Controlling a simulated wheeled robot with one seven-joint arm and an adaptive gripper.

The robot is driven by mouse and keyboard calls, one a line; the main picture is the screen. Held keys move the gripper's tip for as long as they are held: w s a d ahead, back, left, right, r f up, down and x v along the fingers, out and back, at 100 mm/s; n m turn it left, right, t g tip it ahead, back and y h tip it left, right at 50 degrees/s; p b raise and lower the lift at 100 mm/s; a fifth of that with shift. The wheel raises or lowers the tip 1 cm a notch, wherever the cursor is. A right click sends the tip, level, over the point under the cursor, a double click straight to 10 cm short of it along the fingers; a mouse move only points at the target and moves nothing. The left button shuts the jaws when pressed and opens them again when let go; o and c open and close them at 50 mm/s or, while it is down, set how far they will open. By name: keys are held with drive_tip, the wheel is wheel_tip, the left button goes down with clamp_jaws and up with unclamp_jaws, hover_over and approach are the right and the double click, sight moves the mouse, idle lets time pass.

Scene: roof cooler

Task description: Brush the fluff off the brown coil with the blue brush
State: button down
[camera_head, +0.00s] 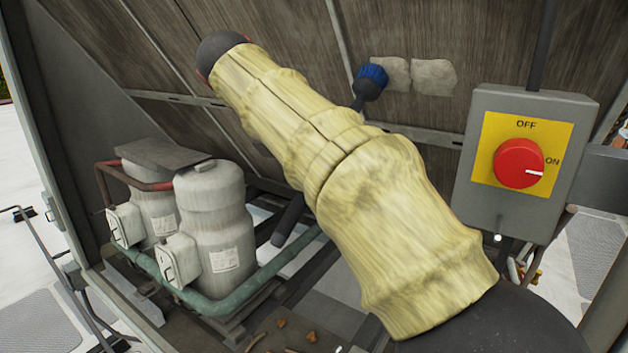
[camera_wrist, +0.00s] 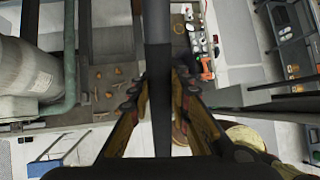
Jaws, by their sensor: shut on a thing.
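The blue brush (camera_head: 371,82) stands bristle end up in the head view, in front of the brown coil (camera_head: 300,28). Its dark handle (camera_head: 290,220) runs down and left behind my arm. Two pale fluff patches, the left one (camera_head: 397,74) and the right one (camera_head: 433,77), sit side by side on the coil. The bristles overlap the left patch's left edge; I cannot tell if they touch it. In the wrist view my gripper (camera_wrist: 158,97) is shut on the handle, which runs between its fingers. My arm hides the gripper in the head view.
A grey switch box (camera_head: 480,200) with a red knob (camera_head: 519,163) set to ON stands at the right, close to my arm. Two grey tanks (camera_head: 213,215) with green and red pipes (camera_head: 250,290) stand at the left. Brown scraps (camera_head: 311,336) lie on the floor.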

drive_tip(key=shift+w+d+r, duration=0.2)
drive_tip(key=shift+w+r, duration=0.05)
drive_tip(key=shift+r, duration=0.05)
drive_tip(key=s+d+b, duration=0.1)
drive_tip(key=s+d, duration=0.4)
drive_tip(key=d, duration=0.2)
drive_tip(key=shift+s+d+b, duration=0.35)
drive_tip(key=shift+b, duration=0.05)
idle(0.8)
